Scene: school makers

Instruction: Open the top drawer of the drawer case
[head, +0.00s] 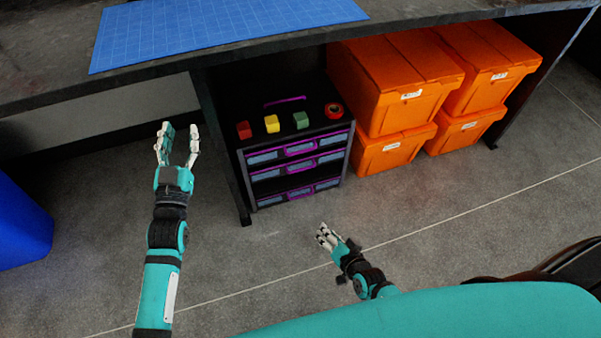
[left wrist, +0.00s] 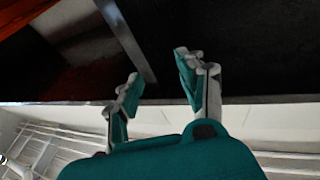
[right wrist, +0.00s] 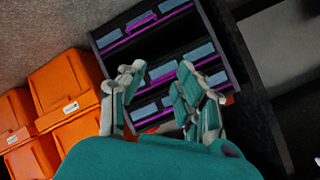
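The black drawer case (head: 246,172) stands on the floor under the table. Its drawers have purple handles and blue-grey fronts, and the top drawer (head: 300,148) looks closed. In the right wrist view the drawer case (right wrist: 180,45) appears upside down, partly hidden by my fingers. My left gripper (head: 179,132) is open and empty, raised left of the case; its fingers also show apart in the left wrist view (left wrist: 158,68). My right gripper (head: 325,236) is in front of and below the case, apart from it. Its fingers are apart and empty in the right wrist view (right wrist: 160,70).
A red block (head: 243,130), a yellow block (head: 272,124), a green block (head: 301,120) and a red roll (head: 334,110) sit on the case. Orange boxes (head: 395,85) are stacked to its right. The table (head: 250,48) overhangs it. Floor in front is clear.

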